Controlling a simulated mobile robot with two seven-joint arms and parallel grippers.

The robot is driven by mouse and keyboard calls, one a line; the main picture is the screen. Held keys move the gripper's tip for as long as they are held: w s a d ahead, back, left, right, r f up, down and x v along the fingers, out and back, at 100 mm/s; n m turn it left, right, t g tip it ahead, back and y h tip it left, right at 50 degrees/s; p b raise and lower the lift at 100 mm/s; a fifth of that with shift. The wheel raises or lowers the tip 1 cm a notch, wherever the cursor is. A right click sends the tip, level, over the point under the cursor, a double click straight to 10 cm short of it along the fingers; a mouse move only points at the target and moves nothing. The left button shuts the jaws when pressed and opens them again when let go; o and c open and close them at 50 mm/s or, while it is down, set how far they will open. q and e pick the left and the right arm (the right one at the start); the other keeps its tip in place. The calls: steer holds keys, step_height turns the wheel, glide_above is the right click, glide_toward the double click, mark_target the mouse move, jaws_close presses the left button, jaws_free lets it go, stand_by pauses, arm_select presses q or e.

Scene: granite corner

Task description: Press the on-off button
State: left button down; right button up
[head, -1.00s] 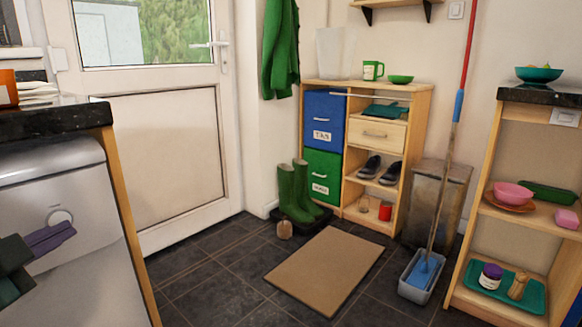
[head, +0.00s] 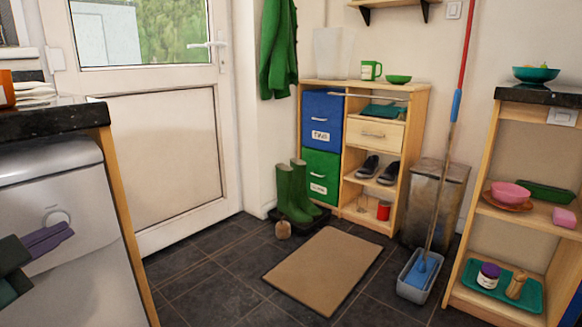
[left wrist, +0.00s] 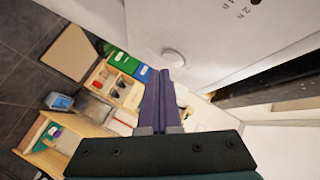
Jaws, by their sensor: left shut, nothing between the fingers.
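A white appliance (head: 65,270) stands under the dark counter at the left. A round white button or knob (head: 57,216) is on its front; I cannot tell which. In the left wrist view the round piece (left wrist: 174,58) sits just beyond the fingertips, with small printed marks to its upper right. My left gripper (head: 69,229) has purple fingers, shut with nothing between them. Its tips are just below and right of the round piece in the head view. The fingers (left wrist: 164,74) also show in the left wrist view; touching or apart cannot be told. My right gripper is not in view.
The dark countertop (head: 60,118) overhangs the appliance, with a wooden side panel (head: 128,220) to its right. A doormat (head: 325,270), green boots (head: 295,195) and a mop bucket (head: 416,280) stand farther off. The tiled floor between is mostly clear.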

arm_select(q)
steer(key=shift+a, duration=0.1)
stand_by(0.5)
steer(key=shift+w+a, duration=0.3)
steer(key=shift+w+a, duration=0.1)
stand_by(0.5)
steer(key=shift+s+d+p, duration=0.4)
steer(key=shift+d+p, duration=0.05)
steer(key=shift+d, duration=0.05)
steer(key=s+d+p, duration=0.1)
steer(key=s+d, duration=0.1)
steer(key=s+d+p, duration=0.1)
steer(key=s+d, duration=0.1)
steer(key=shift+d, duration=0.25)
stand_by(0.3)
